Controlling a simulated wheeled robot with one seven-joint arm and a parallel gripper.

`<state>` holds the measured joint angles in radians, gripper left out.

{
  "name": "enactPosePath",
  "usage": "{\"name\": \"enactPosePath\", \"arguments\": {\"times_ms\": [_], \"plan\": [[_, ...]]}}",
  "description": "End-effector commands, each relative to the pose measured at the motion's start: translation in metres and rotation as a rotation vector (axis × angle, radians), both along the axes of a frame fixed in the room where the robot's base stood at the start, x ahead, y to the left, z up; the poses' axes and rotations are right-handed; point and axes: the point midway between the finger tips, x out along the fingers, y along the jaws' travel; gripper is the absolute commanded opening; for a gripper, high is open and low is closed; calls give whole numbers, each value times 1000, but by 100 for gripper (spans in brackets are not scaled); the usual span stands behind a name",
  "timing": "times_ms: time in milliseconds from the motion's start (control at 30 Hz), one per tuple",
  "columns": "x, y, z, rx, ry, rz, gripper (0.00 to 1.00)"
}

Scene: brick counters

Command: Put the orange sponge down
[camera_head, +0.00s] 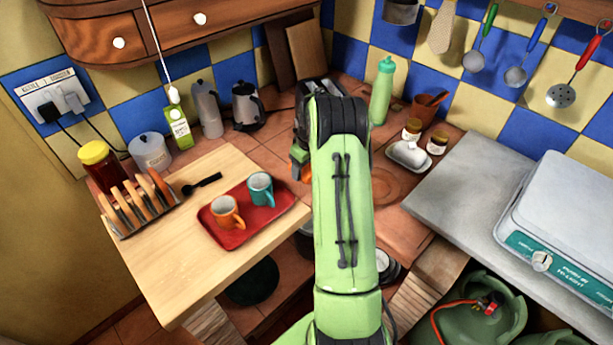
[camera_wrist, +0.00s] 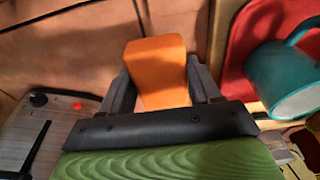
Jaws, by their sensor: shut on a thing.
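The orange sponge (camera_wrist: 160,70) is between the two fingers of my gripper (camera_wrist: 163,85) in the wrist view. The gripper is shut on it, with the sponge's far end sticking out past the fingertips. In the head view my green arm hides most of the gripper; a small orange patch of the sponge (camera_head: 299,168) shows at its left side. The sponge is beyond the right edge of the red tray there. I cannot tell how high it is above the brown tiled counter (camera_wrist: 60,50).
The red tray (camera_head: 228,242) on the wooden board (camera_head: 172,268) holds an orange mug (camera_head: 226,212) and a teal mug (camera_head: 261,188). The teal mug is close to the gripper's right in the wrist view. A white dish (camera_head: 408,155) and jars stand at the right.

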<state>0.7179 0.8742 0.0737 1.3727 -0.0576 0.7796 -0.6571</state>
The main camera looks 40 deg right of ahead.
Motion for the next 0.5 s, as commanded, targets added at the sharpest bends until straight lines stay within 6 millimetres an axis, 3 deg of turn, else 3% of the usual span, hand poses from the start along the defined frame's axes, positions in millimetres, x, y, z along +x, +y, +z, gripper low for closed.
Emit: {"name": "enactPosePath", "arguments": {"times_ms": [167,500], "plan": [[0,1,-31,2,2,1,38],[0,0,-36,0,1,2,38]]}}
